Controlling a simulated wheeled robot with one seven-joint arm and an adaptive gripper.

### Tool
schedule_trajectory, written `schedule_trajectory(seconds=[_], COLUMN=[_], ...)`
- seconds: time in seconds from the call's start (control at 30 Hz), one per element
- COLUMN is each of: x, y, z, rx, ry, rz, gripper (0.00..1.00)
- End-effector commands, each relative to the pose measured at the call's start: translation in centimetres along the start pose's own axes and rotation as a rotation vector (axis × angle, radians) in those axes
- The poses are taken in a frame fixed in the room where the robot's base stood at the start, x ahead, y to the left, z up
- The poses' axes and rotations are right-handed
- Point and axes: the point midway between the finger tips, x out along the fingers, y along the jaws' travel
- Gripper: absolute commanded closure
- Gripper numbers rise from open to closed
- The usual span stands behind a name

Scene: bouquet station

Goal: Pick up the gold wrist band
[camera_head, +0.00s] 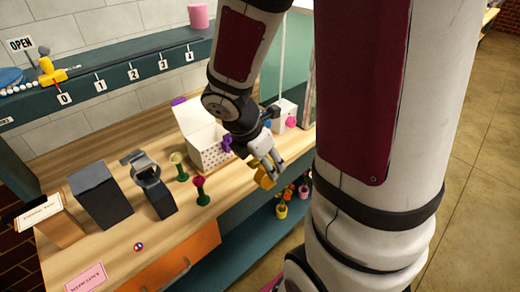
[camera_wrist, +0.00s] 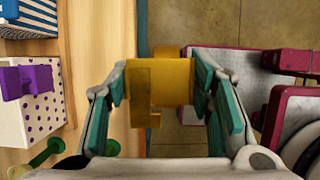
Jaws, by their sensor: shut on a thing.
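The gold wrist band (camera_head: 264,181) is a yellow-gold piece held between the fingers of my gripper (camera_head: 268,165), near the front edge of the wooden counter. In the wrist view the gold wrist band (camera_wrist: 170,82) spans the gap between the teal-padded fingers of my gripper (camera_wrist: 162,100), which press on it from both sides. Below it the wrist view shows the counter's edge and the tiled floor, so it hangs at or just past that edge. Its far side is hidden.
An open white dotted box (camera_head: 207,152) with a purple bow stands left of my gripper. A red flower (camera_head: 200,184), a pale flower (camera_head: 178,163), a grey watch-like stand (camera_head: 150,184) and a dark box (camera_head: 99,194) stand further left. Small flower pots (camera_head: 282,211) sit below.

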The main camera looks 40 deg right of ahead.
Motion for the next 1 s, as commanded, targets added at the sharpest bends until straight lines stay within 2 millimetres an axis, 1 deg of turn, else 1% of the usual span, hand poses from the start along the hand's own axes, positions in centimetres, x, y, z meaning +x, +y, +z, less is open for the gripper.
schedule_trajectory(seconds=[0.03,0.1,0.7,0.87,0.97,1.0], x=[-0.3,-0.6,-1.8,-1.8,-1.7,-1.6], y=[-0.8,-1.6,-5.3,-5.6,-4.9,-4.3], z=[-0.3,-0.5,-2.1,-2.4,-2.2,-2.1], rx=[-0.002,-0.002,-0.002,0.003,0.04,0.07], ry=[-0.001,0.0,-0.002,0.0,0.0,0.0], rz=[0.002,-0.002,-0.002,-0.002,-0.017,-0.027], gripper=[0.8,0.8,0.8,0.8,0.8,0.8])
